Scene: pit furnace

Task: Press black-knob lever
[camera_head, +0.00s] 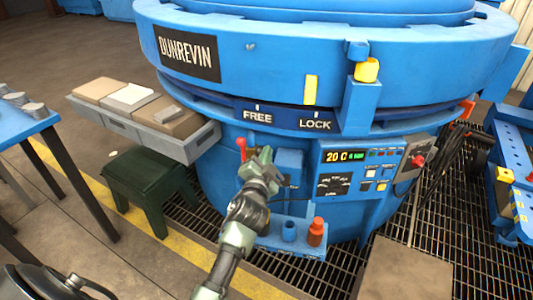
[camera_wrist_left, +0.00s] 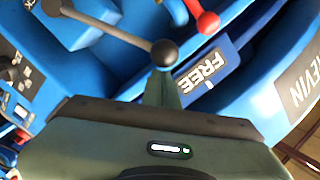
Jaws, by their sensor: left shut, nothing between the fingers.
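The black-knob lever (camera_wrist_left: 164,53) shows in the left wrist view as a grey rod running to the upper left, with a round dark knob at its end. My left gripper (camera_wrist_left: 163,78) is shut and empty, with its fingertips right at the knob. I cannot tell whether they touch it. In the head view my left gripper (camera_head: 265,156) is in front of the blue furnace, below the FREE label, and largely hides the lever. A red-knob lever (camera_head: 241,144) stands just left of it and also shows in the left wrist view (camera_wrist_left: 207,22). My right gripper is not in view.
The control panel (camera_head: 358,168) with a lit display is right of my gripper. A blue bracket with a red-orange bottle (camera_head: 316,232) is below. A grey tray of blocks (camera_head: 205,140) and a dark green stool (camera_head: 148,185) are at left.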

